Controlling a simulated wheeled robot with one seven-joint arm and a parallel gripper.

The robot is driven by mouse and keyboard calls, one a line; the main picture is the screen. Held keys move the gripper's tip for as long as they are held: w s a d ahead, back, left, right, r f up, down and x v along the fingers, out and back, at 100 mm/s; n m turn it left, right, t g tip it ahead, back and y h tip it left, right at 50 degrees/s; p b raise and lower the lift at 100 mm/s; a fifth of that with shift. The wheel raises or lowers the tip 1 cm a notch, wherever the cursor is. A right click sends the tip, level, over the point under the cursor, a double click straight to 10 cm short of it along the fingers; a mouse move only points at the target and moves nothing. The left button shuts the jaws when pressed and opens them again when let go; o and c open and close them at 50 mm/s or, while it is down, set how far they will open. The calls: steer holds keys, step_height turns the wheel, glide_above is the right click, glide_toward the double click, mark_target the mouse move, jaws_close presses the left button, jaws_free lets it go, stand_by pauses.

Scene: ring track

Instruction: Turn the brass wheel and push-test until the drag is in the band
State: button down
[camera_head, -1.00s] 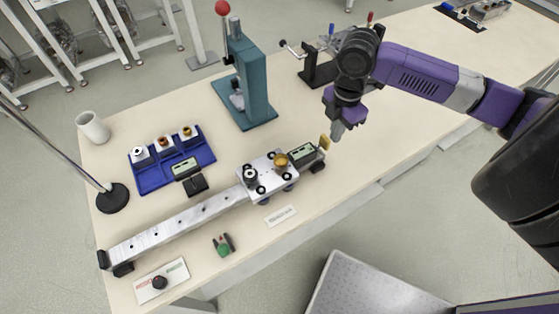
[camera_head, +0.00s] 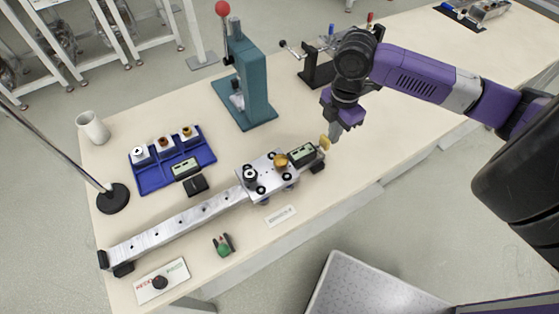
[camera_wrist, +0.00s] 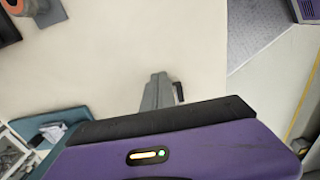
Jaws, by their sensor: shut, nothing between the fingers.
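The metal carriage (camera_head: 265,188) sits at the right end of a long silver rail (camera_head: 180,225) on the bench. The brass wheel (camera_head: 281,160) is on top of the carriage, near its right side. A small display (camera_head: 302,155) stands right of the wheel; its reading is too small to tell. A yellow pad (camera_head: 325,142) is at the far right end. My gripper (camera_head: 335,135) is shut and empty, pointing down just right of the pad; I cannot tell whether they touch. Its shut fingers also show in the wrist view (camera_wrist: 157,92).
A blue tray (camera_head: 150,180) with several small pieces stands behind the rail. A teal press (camera_head: 258,100) rises behind the carriage. A red-and-green marked panel (camera_head: 162,281), a green-knobbed piece (camera_head: 223,245) and a white label (camera_head: 281,215) lie in front.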

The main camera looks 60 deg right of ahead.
steer(key=shift+w+a, duration=0.3)
steer(key=shift+a, duration=0.25)
